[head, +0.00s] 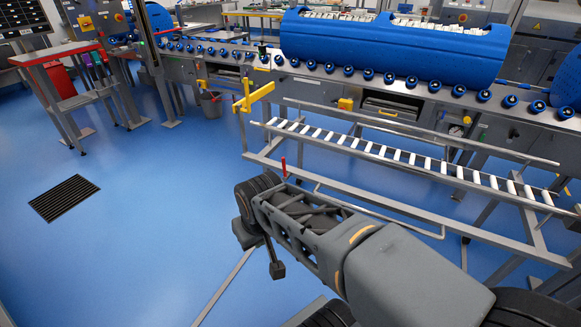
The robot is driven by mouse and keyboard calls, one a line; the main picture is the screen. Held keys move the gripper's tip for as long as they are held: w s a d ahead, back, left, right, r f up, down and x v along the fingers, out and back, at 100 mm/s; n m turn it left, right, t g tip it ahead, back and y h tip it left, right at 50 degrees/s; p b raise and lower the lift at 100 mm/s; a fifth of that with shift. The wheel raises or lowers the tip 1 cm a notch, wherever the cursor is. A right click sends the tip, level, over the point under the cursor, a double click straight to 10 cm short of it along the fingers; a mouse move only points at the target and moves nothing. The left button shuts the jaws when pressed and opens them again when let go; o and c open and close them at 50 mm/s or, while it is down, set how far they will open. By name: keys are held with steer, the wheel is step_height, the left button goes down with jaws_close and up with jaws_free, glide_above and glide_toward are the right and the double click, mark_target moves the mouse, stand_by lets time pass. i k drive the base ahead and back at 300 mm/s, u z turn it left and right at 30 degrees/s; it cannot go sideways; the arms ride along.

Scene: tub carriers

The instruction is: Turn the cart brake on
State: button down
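The cart (395,155) is a low grey metal frame with a row of white rollers on top, right of centre. A small red lever (284,168), likely its brake lever, stands nearly upright at the cart's near left side. My gripper (262,236) is at the dark end of my grey arm, in front of and below the red lever. It looks apart from the lever in the picture, but the depth between them is unclear. Its fingers are partly hidden by the arm and dark parts, so I cannot tell their opening. Nothing held can be made out.
Behind the cart runs a long conveyor (330,73) with blue rollers, carrying a large blue tub (395,48). A yellow handle (253,95) stands out near the cart's left end. The blue floor around the dark grate (64,198) is clear.

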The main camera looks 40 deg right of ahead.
mark_target(286, 176)
steer(key=u, duration=0.2)
steer(key=k, duration=0.25)
steer(key=z, duration=0.85)
steer(key=i, duration=1.1)
steer(key=u, duration=0.6)
